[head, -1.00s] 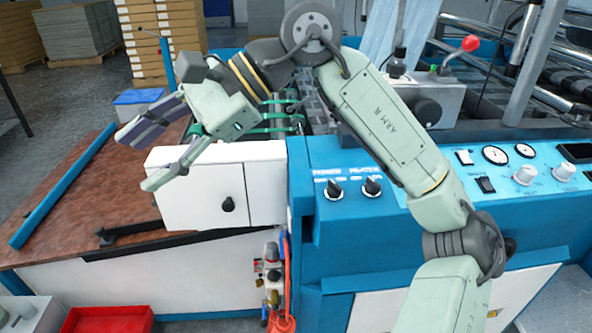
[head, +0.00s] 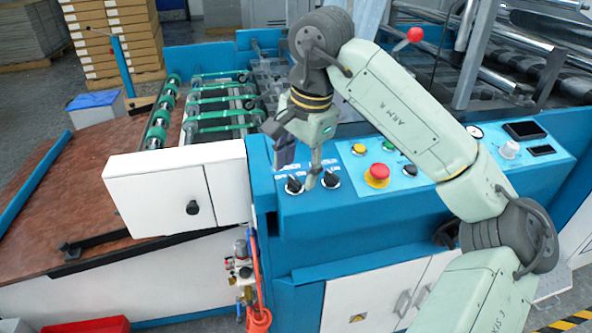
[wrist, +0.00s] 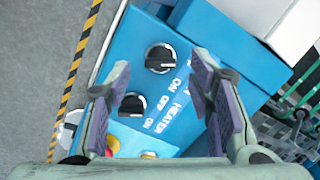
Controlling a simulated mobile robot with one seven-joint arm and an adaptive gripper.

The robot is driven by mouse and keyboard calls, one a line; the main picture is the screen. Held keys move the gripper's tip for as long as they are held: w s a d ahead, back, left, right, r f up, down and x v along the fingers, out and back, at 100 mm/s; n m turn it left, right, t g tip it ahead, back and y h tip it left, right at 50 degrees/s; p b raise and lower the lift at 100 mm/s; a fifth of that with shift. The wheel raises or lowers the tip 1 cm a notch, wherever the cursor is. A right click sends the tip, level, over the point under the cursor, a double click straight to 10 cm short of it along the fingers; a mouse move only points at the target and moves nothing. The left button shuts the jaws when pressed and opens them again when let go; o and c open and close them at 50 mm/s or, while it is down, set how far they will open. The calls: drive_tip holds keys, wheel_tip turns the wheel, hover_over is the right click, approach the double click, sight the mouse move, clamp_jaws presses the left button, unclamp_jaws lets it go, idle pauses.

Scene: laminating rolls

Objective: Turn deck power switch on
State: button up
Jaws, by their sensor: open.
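The deck power switch is a black rotary knob (head: 294,186) on the blue panel, at the left of two knobs. It also shows in the wrist view (wrist: 160,57), with a pale mark on its face; I cannot tell its setting for sure. The similar heater knob (head: 330,180) is beside it, and shows lower in the wrist view (wrist: 132,104). My gripper (head: 299,168) points down over the two knobs, close above the panel. In the wrist view its open fingers (wrist: 162,70) stand on either side of the power knob's line of sight, with nothing between them.
A red emergency button (head: 377,175) and a yellow button (head: 358,149) lie right of the knobs. A white cabinet (head: 160,190) stands left of the panel. Green-belted rollers (head: 215,105) and a red-topped lever (head: 414,35) are behind.

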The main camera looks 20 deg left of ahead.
sight(295, 184)
drive_tip(key=shift+w+a+f, duration=0.1)
drive_tip(key=shift+a+f, duration=0.1)
drive_tip(key=shift+f, duration=0.95)
drive_tip(key=shift+c, duration=0.5)
clamp_jaws()
